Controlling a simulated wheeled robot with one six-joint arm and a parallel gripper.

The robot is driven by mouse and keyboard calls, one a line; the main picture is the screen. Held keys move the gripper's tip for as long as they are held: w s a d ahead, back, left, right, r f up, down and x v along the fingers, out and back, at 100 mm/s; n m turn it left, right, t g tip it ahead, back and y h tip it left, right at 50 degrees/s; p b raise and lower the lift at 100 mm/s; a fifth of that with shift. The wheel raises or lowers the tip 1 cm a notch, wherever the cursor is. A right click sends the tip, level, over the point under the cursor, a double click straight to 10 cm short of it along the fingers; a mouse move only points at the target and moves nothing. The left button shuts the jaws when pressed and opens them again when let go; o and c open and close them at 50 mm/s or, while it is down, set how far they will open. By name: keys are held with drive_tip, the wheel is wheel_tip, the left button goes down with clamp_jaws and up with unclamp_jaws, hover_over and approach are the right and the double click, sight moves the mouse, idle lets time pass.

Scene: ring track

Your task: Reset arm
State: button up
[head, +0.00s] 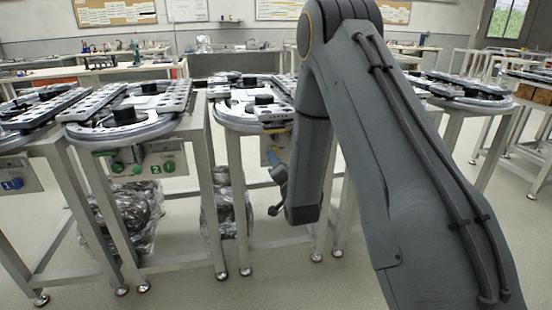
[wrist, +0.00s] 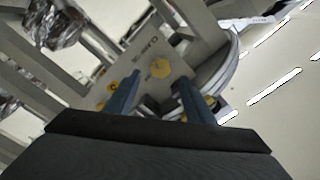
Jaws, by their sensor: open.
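My gripper (wrist: 156,92) is open and empty in the wrist view, with its two blue fingers apart. Behind the fingers in that view is a grey control panel with a yellow knob (wrist: 160,68). In the head view my grey arm (head: 395,150) reaches up and forward, then folds down. My gripper (head: 274,192) hangs low there, in front of the third table's legs, partly hidden by my own arm.
Several metal-legged tables carry ring tracks (head: 128,128). A panel with green buttons (head: 150,168) hangs under the second table. Plastic-wrapped bundles (head: 128,215) lie beneath. Open floor (head: 270,288) is in front.

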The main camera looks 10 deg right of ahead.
drive_tip(key=shift+s, duration=0.7)
drive_tip(key=s+r+n+g+p, duration=0.3)
drive_tip(key=s+g, duration=0.3)
drive_tip(key=s, duration=0.7)
drive_tip(key=s+r+n+g+p, duration=0.3)
drive_tip(key=s+g, duration=0.3)
drive_tip(key=s, duration=0.8)
drive_tip(key=s+r+n+g+p, duration=0.4)
drive_tip(key=s+g, duration=0.2)
drive_tip(key=s, duration=0.8)
drive_tip(key=shift+a+r, duration=0.25)
drive_tip(key=shift+r, duration=0.05)
